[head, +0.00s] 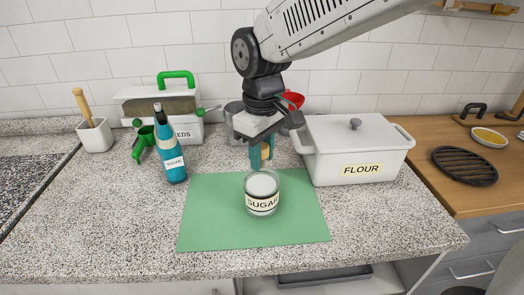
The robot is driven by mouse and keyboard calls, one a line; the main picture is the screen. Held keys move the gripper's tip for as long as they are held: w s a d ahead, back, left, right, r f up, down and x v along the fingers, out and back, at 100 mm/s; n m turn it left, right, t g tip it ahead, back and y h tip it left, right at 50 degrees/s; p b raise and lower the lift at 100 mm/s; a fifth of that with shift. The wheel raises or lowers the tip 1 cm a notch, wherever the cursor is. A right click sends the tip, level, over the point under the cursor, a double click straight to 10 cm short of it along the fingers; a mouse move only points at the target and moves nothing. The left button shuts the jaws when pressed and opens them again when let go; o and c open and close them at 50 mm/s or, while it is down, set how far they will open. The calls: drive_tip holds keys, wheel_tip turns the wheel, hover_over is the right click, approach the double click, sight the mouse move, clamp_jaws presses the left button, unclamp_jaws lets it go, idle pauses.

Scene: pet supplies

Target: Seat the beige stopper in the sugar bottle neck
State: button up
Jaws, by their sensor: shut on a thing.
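A glass container labelled SUGAR (262,203), with white contents or a white top, stands upright on the green mat (210,225). My gripper (261,155) points down just above and behind it, its teal fingers shut on the beige stopper (265,151). The stopper is partly hidden by the fingers. It appears apart from the container, though the exact gap and alignment cannot be told from this view. A teal bottle (169,145) with a dark top and a small label, hard to read, stands to the left.
A white FLOUR box (345,150) with a lid stands close on the right. Behind are a seeds box (187,131), a grey container (233,110) and a red item (292,99). A green tool (143,142) and white pot (97,136) stand left. The front of the mat is clear.

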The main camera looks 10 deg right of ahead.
drive_tip(key=o, duration=1)
wheel_tip(320, 180, up, 7)
drive_tip(key=shift+r, duration=0.3)
drive_tip(key=s+d+f+m, duration=0.2)
drive_tip(key=s+d+m, duration=0.2)
drive_tip(key=s+d, duration=0.5)
drive_tip(key=s+d+f+m+t, duration=0.1)
drive_tip(key=s+d+m, duration=0.4)
drive_tip(key=s+d, duration=0.5)
drive_tip(key=shift+s+d+f, duration=0.2)
drive_tip(key=shift+d+f, duration=0.6)
